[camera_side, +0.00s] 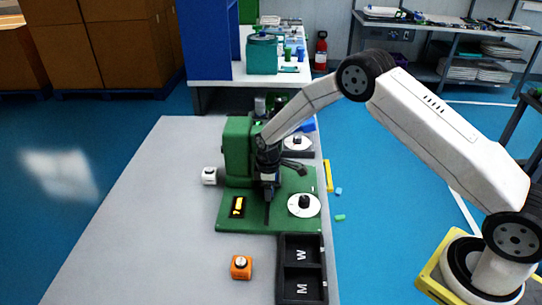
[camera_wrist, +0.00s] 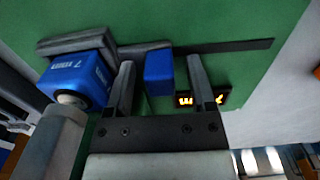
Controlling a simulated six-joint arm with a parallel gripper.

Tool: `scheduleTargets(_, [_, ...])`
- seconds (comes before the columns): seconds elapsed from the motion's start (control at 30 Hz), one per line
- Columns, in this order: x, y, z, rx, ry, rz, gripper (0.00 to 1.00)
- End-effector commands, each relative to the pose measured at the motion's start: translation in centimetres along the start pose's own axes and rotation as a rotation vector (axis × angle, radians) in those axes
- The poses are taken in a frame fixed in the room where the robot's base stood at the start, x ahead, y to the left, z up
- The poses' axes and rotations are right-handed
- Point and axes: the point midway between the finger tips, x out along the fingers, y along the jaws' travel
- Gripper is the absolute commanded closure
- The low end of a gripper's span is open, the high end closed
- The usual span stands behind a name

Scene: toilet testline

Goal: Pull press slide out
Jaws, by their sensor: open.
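The green press (camera_side: 238,150) stands on a green base plate (camera_side: 228,222) on the grey table. In the wrist view a dark flat rail (camera_wrist: 225,46) crosses the green surface, with a small blue block (camera_wrist: 158,72) at it. This looks like the press slide and its handle, though I cannot tell for sure. My gripper (camera_wrist: 160,62) is open, one finger on each side of the small blue block; I cannot tell whether they touch it. In the side view my gripper (camera_side: 268,196) points down over the base plate in front of the press and hides the slide there.
A larger blue labelled block (camera_wrist: 78,78) sits left of my fingers. A lit display (camera_side: 238,207) and a white dial (camera_side: 304,206) flank my gripper. The table's left is clear.

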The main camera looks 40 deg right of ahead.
Motion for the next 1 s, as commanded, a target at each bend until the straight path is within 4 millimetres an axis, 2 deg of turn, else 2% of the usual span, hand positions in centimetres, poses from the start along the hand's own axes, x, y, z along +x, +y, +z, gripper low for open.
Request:
scheduleTargets(0.2, [0.03, 0.01, -0.01, 0.000, 0.000, 0.000, 0.29])
scheduleTargets(0.27, [0.02, 0.00, 0.00, 0.000, 0.000, 0.000, 0.45])
scheduleTargets(0.43, [0.01, 0.01, 0.00, 0.000, 0.000, 0.000, 0.99])
scheduleTargets(1.0, [-0.02, 0.05, 0.00, 0.000, 0.000, 0.001, 1.00])
